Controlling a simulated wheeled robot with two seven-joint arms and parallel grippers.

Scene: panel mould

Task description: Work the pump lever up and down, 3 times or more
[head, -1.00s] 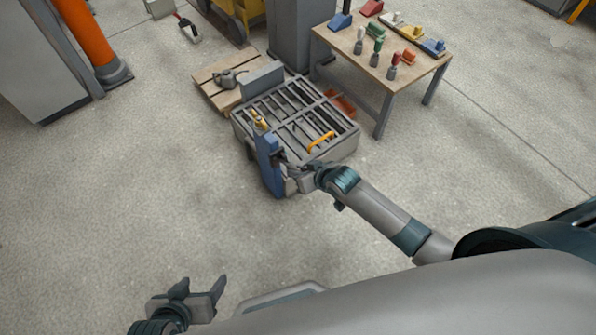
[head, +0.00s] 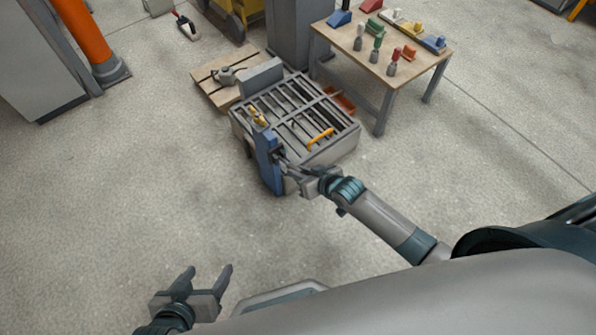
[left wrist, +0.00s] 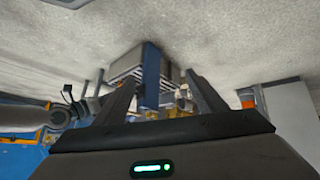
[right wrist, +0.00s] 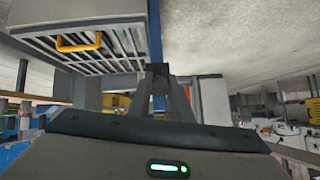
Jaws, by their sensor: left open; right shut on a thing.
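The blue pump post (head: 268,160) stands upright at the near left corner of the grey slatted mould box. It also shows in the left wrist view (left wrist: 151,75) and as a blue strip in the right wrist view (right wrist: 155,30). My right gripper (head: 284,164) is beside the post and shut on the pump lever. In the right wrist view its fingertips meet on a small dark piece, the lever's end (right wrist: 159,80); the fingers hide most of it. My left gripper (head: 208,268) is open and empty over bare floor at the lower left.
The mould box (head: 340,146) carries a yellow handle (head: 320,139) on its slats. A wooden pallet (head: 207,88) with a grey tool lies behind it. A wooden table (head: 348,48) with coloured pieces stands at back right. The floor left of the box is clear.

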